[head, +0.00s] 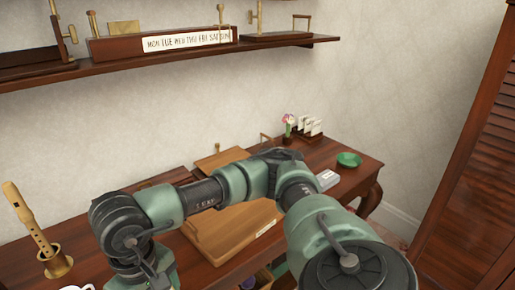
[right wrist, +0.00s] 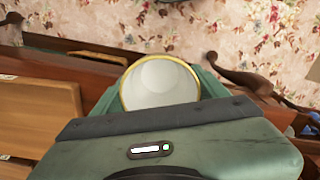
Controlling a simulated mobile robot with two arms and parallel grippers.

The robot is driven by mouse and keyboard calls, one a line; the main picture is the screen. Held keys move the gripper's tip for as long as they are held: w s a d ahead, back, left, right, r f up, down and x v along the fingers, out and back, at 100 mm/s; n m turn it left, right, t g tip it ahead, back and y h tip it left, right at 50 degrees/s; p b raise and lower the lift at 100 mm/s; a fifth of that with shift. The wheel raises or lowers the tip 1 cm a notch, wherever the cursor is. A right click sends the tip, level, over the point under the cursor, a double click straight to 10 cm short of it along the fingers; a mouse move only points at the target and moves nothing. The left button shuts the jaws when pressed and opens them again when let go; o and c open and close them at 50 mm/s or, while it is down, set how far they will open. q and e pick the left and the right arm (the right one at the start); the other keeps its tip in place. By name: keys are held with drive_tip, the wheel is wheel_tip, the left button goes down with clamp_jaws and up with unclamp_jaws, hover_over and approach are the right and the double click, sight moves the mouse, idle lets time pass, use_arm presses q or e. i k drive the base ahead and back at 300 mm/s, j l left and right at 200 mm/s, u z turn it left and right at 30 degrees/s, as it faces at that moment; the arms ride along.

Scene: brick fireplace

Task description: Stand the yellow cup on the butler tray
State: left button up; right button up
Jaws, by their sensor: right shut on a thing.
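A round cup (right wrist: 160,85) with a yellow rim and a pale inside shows in the right wrist view. I look into its mouth; its outer wall is mostly hidden. My right gripper (right wrist: 162,92) is shut on it, with green finger parts on both sides. In the head view my right arm reaches across the table and bends down at the lower left; its gripper and the cup are out of sight. A flat wooden board or tray (head: 230,232) with a small label lies on the table; I cannot tell if it is the butler tray. My left gripper is not in view.
The wooden table (head: 350,180) stands against the wall. It holds a green dish (head: 349,159), a card rack (head: 308,127) and a recorder (head: 30,220) in a brass holder. A shelf (head: 170,60) hangs above. A louvered wooden door (head: 470,190) is at right. Floral carpet (right wrist: 180,25) shows beyond the cup.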

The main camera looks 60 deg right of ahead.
sight(240, 207)
drive_tip(key=i+l+z, duration=0.1)
drive_tip(key=z, duration=0.35)
drive_tip(key=i+z, duration=0.3)
drive_tip(key=z, duration=0.15)
drive_tip(key=i+j+z, duration=0.1)
drive_tip(key=z, duration=0.35)
drive_tip(key=i+j, duration=0.2)
drive_tip(key=i, duration=0.15)
